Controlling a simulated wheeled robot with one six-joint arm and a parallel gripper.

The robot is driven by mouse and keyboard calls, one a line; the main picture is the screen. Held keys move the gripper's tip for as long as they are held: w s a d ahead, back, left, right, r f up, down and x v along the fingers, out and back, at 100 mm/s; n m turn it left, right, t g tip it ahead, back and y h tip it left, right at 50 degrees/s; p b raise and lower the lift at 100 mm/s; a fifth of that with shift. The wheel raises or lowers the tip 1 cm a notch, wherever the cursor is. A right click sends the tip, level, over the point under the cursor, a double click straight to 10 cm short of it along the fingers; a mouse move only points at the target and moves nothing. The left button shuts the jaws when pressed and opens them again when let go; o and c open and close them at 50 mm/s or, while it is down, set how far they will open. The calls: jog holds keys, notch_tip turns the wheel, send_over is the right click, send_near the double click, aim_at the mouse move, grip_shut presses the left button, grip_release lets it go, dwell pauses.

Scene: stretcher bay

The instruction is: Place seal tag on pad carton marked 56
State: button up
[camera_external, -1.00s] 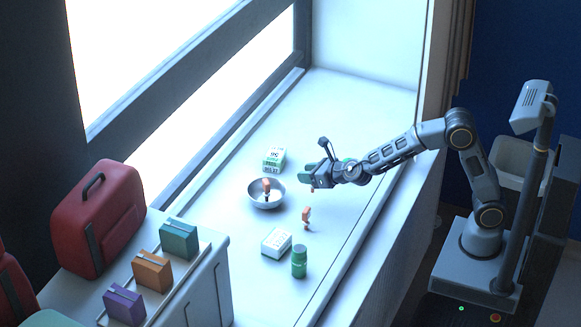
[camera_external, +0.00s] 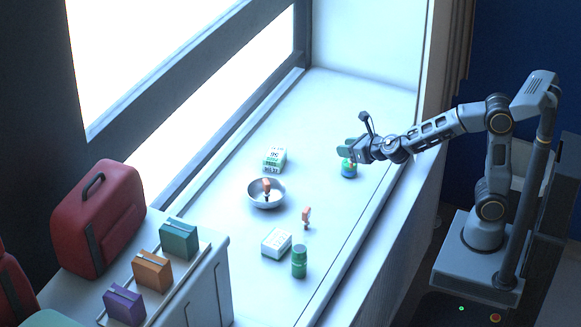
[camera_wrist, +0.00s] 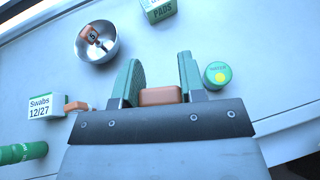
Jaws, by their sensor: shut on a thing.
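The pad carton (camera_external: 274,160), white and green and marked 56, stands near the window side of the counter in the external view. Part of it shows at the top of the wrist view (camera_wrist: 158,10). My gripper (camera_external: 349,151) is above the counter, right of the carton and apart from it. In the wrist view its green fingers (camera_wrist: 160,70) are shut on an orange-brown seal tag (camera_wrist: 160,96). The held tag's lower part is hidden by the gripper. A second orange tag (camera_external: 306,216) stands on the counter. Another tag (camera_wrist: 92,35) is in the metal bowl (camera_wrist: 110,55).
A round container with a yellow spot (camera_wrist: 217,74) stands close to the right finger. A Swabs carton (camera_external: 276,243) and a green bottle (camera_external: 299,262) stand nearer the front. The bowl is just in front of the pad carton. Clear counter lies between pad carton and gripper.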

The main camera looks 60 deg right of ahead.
jog(key=w+d+r+n+y+p, duration=0.1)
jog(key=w+d+r, duration=0.15)
jog(key=w, duration=0.45)
jog(key=w+d+r+n+y+p, duration=0.1)
jog(key=w+d+r+y, duration=0.1)
jog(key=w+r, duration=0.35)
jog(key=b, duration=0.1)
send_over(270, 152)
notch_tip(270, 152, down, 15)
jog(key=shift+r, duration=0.15)
jog(key=shift+f+b, duration=0.3)
jog(key=shift+b, duration=0.05)
jog(key=o, duration=0.9)
jog(key=shift+r, duration=0.15)
